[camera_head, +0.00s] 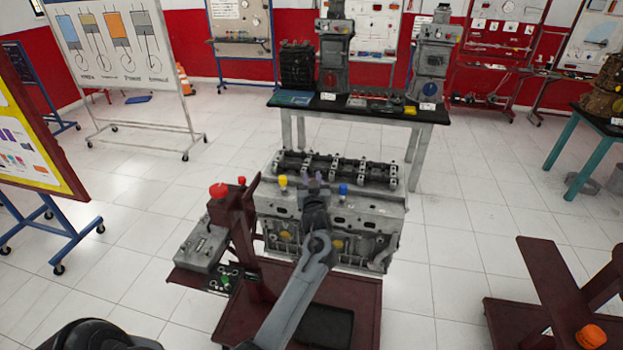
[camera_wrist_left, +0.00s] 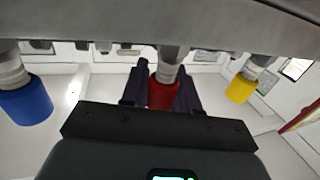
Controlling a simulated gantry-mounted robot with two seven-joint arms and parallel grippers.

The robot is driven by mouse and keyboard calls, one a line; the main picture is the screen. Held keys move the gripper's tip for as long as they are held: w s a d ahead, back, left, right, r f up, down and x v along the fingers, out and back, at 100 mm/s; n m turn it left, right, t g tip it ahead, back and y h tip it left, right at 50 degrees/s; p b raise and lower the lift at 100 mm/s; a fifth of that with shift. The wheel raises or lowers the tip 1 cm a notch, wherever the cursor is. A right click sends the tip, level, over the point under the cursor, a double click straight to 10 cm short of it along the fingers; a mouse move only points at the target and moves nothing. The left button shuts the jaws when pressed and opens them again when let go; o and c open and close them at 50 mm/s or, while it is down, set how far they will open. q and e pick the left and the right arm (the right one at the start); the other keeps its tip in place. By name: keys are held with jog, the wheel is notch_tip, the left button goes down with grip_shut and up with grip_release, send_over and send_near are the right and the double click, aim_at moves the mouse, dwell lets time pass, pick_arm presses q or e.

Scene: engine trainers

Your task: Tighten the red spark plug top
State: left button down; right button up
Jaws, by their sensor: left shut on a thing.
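The red spark plug top (camera_wrist_left: 162,93) sits on a pale plug body under the engine block edge in the left wrist view. My left gripper (camera_wrist_left: 162,98) has its two dark fingers on either side of it and is shut on it. In the head view my left gripper (camera_head: 313,178) is at the block's near side, between the yellow top (camera_head: 282,182) and the blue top (camera_head: 344,189), and the red top is hidden there. The yellow top (camera_wrist_left: 240,89) and the blue top (camera_wrist_left: 26,101) also show in the wrist view. My right gripper is not in view.
The grey engine block (camera_head: 375,220) is on a dark red stand (camera_head: 369,300). A post with a red knob (camera_head: 218,190) and a grey box (camera_head: 200,245) stand close at its left. A black-topped table (camera_head: 385,110) with engine parts is behind.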

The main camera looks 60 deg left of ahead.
pick_arm(q)
jog(key=m+t+h+p, duration=0.1)
jog(key=m+t+h, duration=0.2)
jog(key=t, duration=0.1)
jog(key=shift+w+m, duration=0.1)
jog(key=shift+m, duration=0.2)
jog(key=m+t+h, duration=0.1)
jog(key=h, duration=0.1)
jog(key=m+t+h+p, duration=0.1)
jog(key=m+h, duration=0.1)
jog(key=m+t+h, duration=0.1)
jog(key=t+h, duration=0.1)
jog(key=shift+w+d+p, duration=0.25)
jog(key=shift+d+p, duration=0.1)
jog(key=m+h, duration=0.1)
jog(key=m+t+h, duration=0.1)
jog(key=h, duration=0.1)
jog(key=shift+w+d+m+h, duration=0.1)
jog(key=shift+d+m+h, duration=0.1)
jog(key=shift+m+h, duration=0.15)
jog(key=shift+d+m+t+h+b, duration=0.15)
jog(key=shift+m+h, duration=0.45)
jog(key=shift+h, duration=0.3)
jog(key=shift+d+m+t+h+b, duration=0.15)
jog(key=shift+m+h, duration=0.4)
jog(key=shift+h, duration=0.6)
jog(key=c, duration=0.9)
grip_release()
jog(key=shift+w, duration=0.1)
